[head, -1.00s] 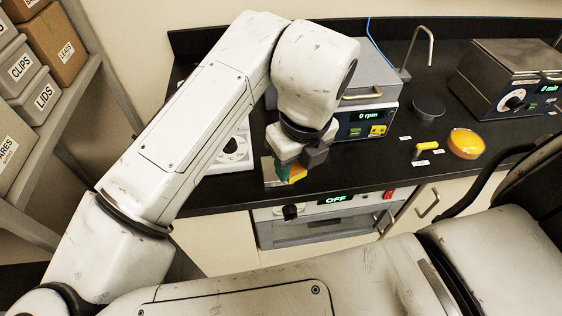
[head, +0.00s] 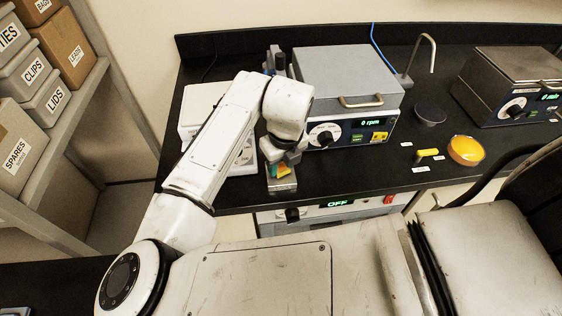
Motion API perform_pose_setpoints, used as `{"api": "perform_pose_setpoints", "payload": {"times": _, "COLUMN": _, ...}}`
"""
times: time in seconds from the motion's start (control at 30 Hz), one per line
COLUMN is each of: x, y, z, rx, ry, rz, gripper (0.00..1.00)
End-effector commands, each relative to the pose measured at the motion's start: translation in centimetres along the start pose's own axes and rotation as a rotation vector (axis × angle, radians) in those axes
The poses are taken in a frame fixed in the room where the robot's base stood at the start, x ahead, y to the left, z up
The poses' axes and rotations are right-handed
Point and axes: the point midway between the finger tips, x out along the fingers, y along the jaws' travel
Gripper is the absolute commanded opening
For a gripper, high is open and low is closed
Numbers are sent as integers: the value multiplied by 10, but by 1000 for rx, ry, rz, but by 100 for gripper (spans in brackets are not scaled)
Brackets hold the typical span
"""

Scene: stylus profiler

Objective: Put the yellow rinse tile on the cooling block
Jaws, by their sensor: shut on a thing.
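My gripper (head: 281,156) is shut on the yellow tile (head: 285,170), near the front edge of the black bench. The tile shows as a small yellow-orange piece below the jaws, with a teal piece beside it at the fingertips. A small silver metal block (head: 284,186), which looks like the cooling block, is right under and in front of the tile. I cannot tell whether the tile touches the block. The jaws and wrist hide part of the tile and of the block's top.
A grey device reading 0 rpm (head: 347,84) stands close behind and right of my gripper. A white device (head: 243,160) is to the left. A yellow dish (head: 466,150), a small yellow piece (head: 428,153) and a dark round plate (head: 430,114) are on the right. The bench's front edge is close.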

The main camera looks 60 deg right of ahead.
Motion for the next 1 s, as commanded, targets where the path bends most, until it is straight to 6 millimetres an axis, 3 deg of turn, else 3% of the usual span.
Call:
{"api": "perform_pose_setpoints", "payload": {"times": 0.4, "x": 8, "y": 0, "z": -1, "rx": 1, "ry": -1, "rz": 1, "gripper": 0}}
{"api": "perform_pose_setpoints", "payload": {"times": 0.43, "x": 7, "y": 0, "z": -1, "rx": 1, "ry": -1, "rz": 1, "gripper": 41}}
{"api": "perform_pose_setpoints", "payload": {"times": 0.7, "x": 7, "y": 0, "z": -1, "rx": 1, "ry": -1, "rz": 1, "gripper": 64}}
{"api": "perform_pose_setpoints", "payload": {"times": 1.0, "x": 2, "y": 0, "z": 0, "rx": 1, "ry": -1, "rz": 0, "gripper": 64}}
